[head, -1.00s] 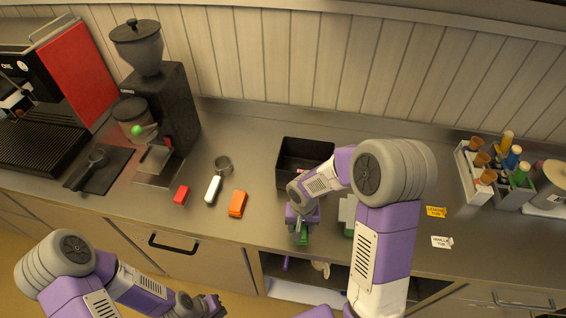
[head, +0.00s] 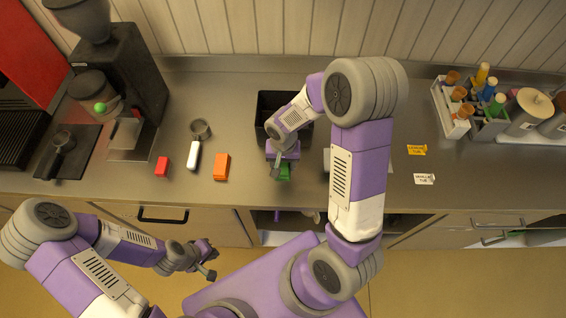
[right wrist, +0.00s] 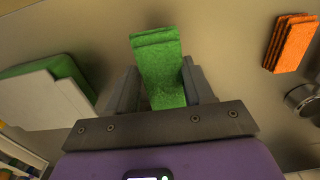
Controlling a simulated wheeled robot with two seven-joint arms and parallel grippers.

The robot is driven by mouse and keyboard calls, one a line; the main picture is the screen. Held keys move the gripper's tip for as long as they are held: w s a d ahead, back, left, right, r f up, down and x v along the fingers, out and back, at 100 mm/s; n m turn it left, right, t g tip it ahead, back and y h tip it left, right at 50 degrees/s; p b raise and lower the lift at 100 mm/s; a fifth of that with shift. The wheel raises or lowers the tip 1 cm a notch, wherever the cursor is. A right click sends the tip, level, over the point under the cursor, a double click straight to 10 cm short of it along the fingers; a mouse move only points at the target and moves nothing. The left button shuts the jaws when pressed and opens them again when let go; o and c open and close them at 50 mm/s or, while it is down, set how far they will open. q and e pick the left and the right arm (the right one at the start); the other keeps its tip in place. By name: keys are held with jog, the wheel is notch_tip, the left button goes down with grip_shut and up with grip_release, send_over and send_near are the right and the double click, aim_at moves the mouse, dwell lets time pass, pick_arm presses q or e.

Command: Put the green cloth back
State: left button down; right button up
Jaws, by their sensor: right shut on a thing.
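The green cloth (head: 284,172) is a small folded block. My right gripper (head: 281,170) is shut on it, over the counter just in front of the black bin. In the right wrist view the cloth (right wrist: 160,65) stands out between the two fingers. I cannot tell whether it touches the counter. My left gripper (head: 211,263) is empty, in front of the counter and below its edge, with its fingers apart.
The black bin (head: 262,108) stands behind. A white-and-green object (right wrist: 45,95) is beside my right gripper.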

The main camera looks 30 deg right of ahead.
aim_at(283, 174)
jog(key=shift+f+b, duration=3.1)
jog(key=shift+f, duration=0.4)
jog(key=shift+f+b, duration=0.45)
jog(key=o, duration=1)
jog(key=shift+c, duration=0.2)
jog(key=o, duration=0.6)
jog(key=shift+r, duration=0.15)
jog(key=shift+r+p, duration=3)
jog(key=shift+r, duration=0.9)
